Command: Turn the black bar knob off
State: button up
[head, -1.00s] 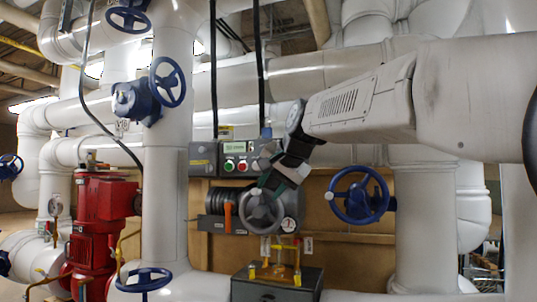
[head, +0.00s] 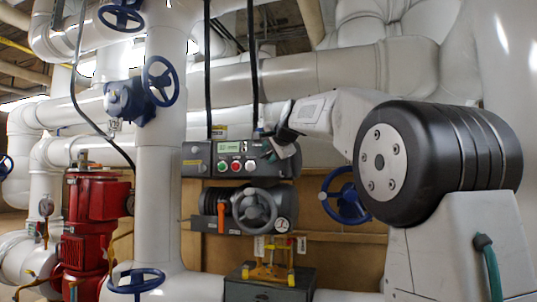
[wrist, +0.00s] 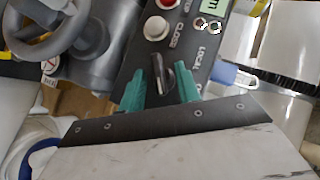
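The black bar knob (wrist: 163,76) shows in the wrist view on a dark control panel (wrist: 134,56), by the letters "LOCAL". Its bar stands nearly upright in that picture, slightly tilted. My gripper (wrist: 160,89) is open, with one green fingertip on each side of the knob. A gap shows between the knob and each fingertip. I cannot tell how deep the fingertips reach. In the head view my gripper (head: 277,150) is at the right end of the panel (head: 199,150) and hides the knob.
A grey handwheel (head: 255,209) and an orange lever (head: 221,216) are below the panel. A blue handwheel (head: 343,195) is to the right, partly behind my arm. A black box with a yellow frame (head: 268,274) stands lower.

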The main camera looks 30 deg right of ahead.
jog(key=shift+c, duration=0.3)
grip_shut()
jog(key=shift+w, duration=0.1)
jog(key=n+g+h, duration=0.1)
jog(key=g, duration=0.1)
jog(key=n+g+h, duration=0.1)
jog(key=n+g, duration=0.1)
jog(key=shift+w+a+r, duration=0.15)
jog(key=shift+w+a, duration=0.05)
jog(key=n+g+h, duration=0.2)
jog(key=g, duration=0.2)
jog(key=shift+w+a, duration=0.1)
dwell(0.8)
jog(key=shift+o, duration=0.3)
grip_release()
